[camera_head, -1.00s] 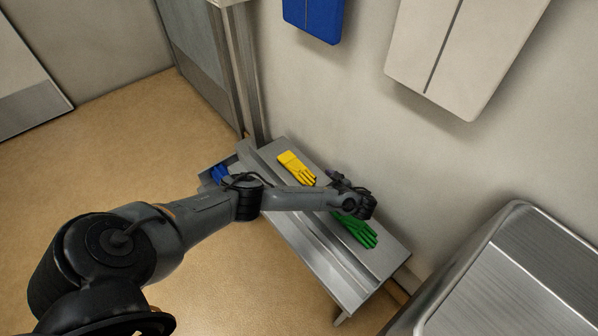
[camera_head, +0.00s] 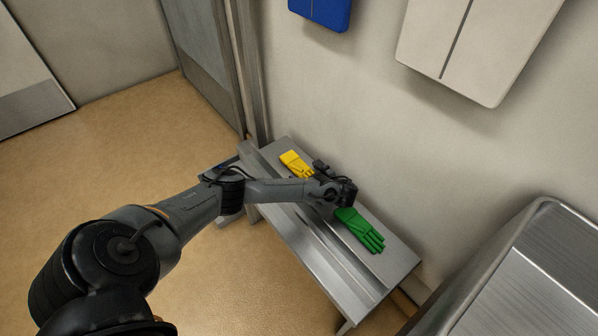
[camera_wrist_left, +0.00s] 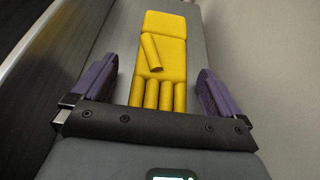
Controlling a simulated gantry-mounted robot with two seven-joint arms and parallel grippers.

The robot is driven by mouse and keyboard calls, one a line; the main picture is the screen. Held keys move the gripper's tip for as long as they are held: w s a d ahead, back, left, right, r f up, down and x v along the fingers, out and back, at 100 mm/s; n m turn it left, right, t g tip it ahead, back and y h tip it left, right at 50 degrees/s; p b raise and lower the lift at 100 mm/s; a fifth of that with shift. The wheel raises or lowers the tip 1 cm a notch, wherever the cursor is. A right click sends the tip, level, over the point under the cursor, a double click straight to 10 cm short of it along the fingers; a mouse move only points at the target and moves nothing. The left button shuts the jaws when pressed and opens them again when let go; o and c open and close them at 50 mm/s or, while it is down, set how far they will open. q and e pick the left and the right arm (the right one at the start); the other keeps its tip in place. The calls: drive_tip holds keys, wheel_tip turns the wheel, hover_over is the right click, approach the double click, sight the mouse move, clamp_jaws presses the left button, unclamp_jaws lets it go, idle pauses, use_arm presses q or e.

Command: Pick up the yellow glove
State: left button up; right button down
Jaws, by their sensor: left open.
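The yellow glove (camera_head: 293,162) lies on the upper level of the grey metal bench (camera_head: 333,264), toward its far left end. In the head view my left gripper (camera_head: 332,190) is over the bench, between the yellow glove and a green glove (camera_head: 359,231); its fingertips cannot be made out there. In the left wrist view the yellow glove (camera_wrist_left: 162,62) lies straight ahead, finger ends toward me. The two purple fingers of my left gripper (camera_wrist_left: 159,92) are open on either side of its finger end. Contact cannot be told. My right gripper is not in view.
The wall rises directly behind the bench. A blue box (camera_head: 322,12) and a pale panel (camera_head: 478,45) hang on it. A steel basin (camera_head: 530,270) stands at right. A metal door frame (camera_head: 205,65) is beyond the bench's left end. The tan floor (camera_head: 120,150) at left is clear.

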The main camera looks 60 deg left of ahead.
use_arm(q)
drive_tip(key=shift+w+d, duration=0.1)
drive_tip(key=shift+w, duration=0.1)
drive_tip(key=c, duration=0.3)
drive_tip(key=shift+s, duration=0.1)
drive_tip(key=c, duration=0.8)
drive_tip(key=shift+r, duration=0.2)
